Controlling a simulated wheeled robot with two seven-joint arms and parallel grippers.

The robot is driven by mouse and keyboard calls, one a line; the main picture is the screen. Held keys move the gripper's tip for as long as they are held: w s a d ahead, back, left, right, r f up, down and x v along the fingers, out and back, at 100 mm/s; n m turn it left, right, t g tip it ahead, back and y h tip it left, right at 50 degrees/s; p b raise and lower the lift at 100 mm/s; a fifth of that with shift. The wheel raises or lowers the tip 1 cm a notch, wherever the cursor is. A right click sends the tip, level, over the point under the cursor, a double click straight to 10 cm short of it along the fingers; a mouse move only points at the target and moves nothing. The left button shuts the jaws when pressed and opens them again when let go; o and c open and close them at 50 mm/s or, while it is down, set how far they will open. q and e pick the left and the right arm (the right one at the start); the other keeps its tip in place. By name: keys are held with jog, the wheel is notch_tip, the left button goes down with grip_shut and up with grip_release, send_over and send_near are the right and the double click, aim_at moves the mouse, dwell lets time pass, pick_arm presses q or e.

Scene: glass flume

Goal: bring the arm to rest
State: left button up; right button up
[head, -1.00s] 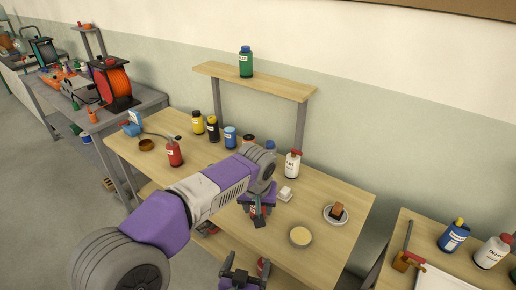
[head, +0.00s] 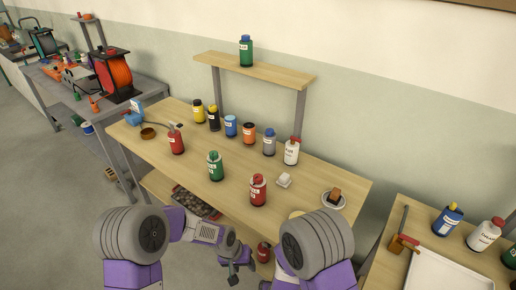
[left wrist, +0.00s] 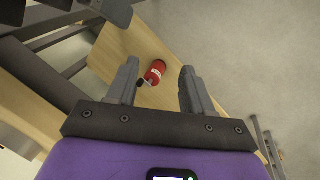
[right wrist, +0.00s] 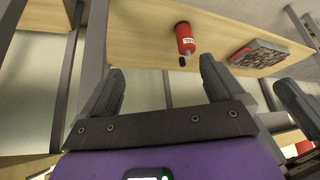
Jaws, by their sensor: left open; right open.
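My left gripper (head: 238,270) hangs in front of the table's front edge, low in the head view, with its arm folded close to me. In the left wrist view its fingers (left wrist: 158,72) are apart and hold nothing. A red bottle (left wrist: 155,73) shows beyond and between them, on a wooden board. My right gripper is hidden in the head view, where only parts of its arm show at the bottom. In the right wrist view its fingers (right wrist: 160,78) are apart and empty, below a wooden shelf with a red bottle (right wrist: 185,38) on it.
The wooden table (head: 225,195) holds several bottles, including a green one (head: 215,166) and a red one (head: 258,190). A saucer (head: 333,200) with a brown block is at its right. A lower shelf carries a dark tray (head: 195,200). Another table with a white tray (head: 450,270) stands at right.

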pick_arm(q)
jog(key=s+a+f+n, duration=0.1)
jog(key=s+a+f, duration=0.1)
jog(key=s+f, duration=0.3)
jog(key=s+a+f+n+h, duration=0.1)
jog(key=s+a+f+n, duration=0.1)
jog(key=s+f, duration=0.4)
jog(key=s, duration=0.5)
jog(key=shift+s+a+f, duration=0.25)
jog(key=shift+s+a, duration=0.05)
jog(key=shift+a, duration=0.1)
pick_arm(e)
jog(key=s+d+f+m+g+y, duration=0.1)
jog(key=s+d+f+g+y, duration=0.2)
jog(key=s, duration=0.8)
notch_tip(320, 180, down, 4)
jog(key=g+y, duration=0.2)
jog(key=shift+f+g, duration=0.2)
jog(key=shift+g, duration=0.2)
